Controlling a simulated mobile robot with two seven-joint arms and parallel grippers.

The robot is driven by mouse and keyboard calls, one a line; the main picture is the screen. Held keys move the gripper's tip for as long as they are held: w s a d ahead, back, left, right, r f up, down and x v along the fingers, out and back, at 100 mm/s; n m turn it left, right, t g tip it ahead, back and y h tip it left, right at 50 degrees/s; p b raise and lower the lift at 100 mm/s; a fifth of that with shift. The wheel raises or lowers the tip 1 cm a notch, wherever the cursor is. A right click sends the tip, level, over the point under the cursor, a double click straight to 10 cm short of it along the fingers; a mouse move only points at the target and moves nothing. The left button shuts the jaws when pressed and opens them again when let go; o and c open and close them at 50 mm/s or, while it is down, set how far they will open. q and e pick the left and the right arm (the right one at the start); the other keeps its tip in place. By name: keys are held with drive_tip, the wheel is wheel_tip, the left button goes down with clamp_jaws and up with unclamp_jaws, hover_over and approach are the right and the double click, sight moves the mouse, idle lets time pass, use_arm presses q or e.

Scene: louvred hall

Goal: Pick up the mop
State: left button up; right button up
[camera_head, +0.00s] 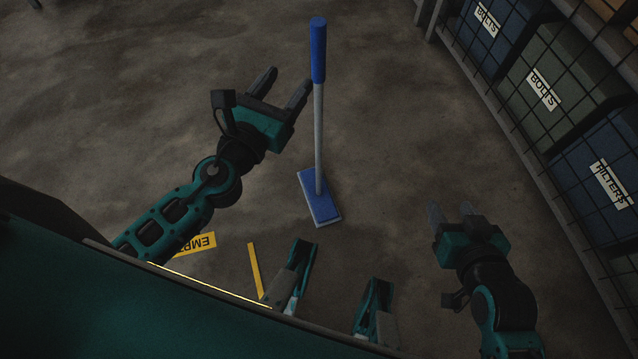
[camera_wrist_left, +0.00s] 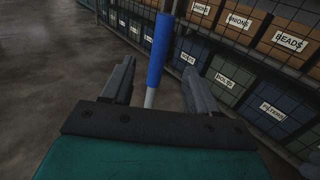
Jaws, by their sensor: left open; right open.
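The mop stands upright on the floor, with a blue grip (camera_head: 318,50), a grey pole (camera_head: 318,135) and a flat blue head (camera_head: 320,197). My left gripper (camera_head: 287,83) is open, just left of the mop's pole in the head view. In the left wrist view the mop's blue grip (camera_wrist_left: 160,50) shows between and beyond the open fingers of my left gripper (camera_wrist_left: 158,80). The fingers do not appear to touch it. My right gripper (camera_head: 450,212) is open and empty, right of the mop head and apart from it.
A shelf rack stands along the right, holding bins labelled BOLTS (camera_head: 556,85) and FILTERS (camera_head: 590,160). The wrist view also shows a BEADS box (camera_wrist_left: 288,42). Yellow markings (camera_head: 254,270) lie on the floor near my base. The floor around the mop is clear.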

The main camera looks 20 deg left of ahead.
sight(315, 46)
use_arm(q)
drive_tip(key=w, duration=0.4)
drive_tip(key=w+d+p, duration=0.1)
drive_tip(key=w, duration=0.1)
drive_tip(key=shift+w+r, duration=0.1)
drive_tip(key=shift+w, duration=0.1)
drive_tip(key=shift+w+d+f, duration=0.1)
drive_tip(key=shift+w+d, duration=0.1)
drive_tip(key=shift+w, duration=0.8)
drive_tip(key=shift+w+d+f, duration=0.1)
drive_tip(key=shift+w+d, duration=0.05)
drive_tip(key=shift+w, duration=0.85)
drive_tip(key=shift+w+d+f, duration=0.1)
drive_tip(key=shift+w+d, duration=0.1)
drive_tip(key=shift+w, duration=0.8)
clamp_jaws()
drive_tip(key=shift+r, duration=0.25)
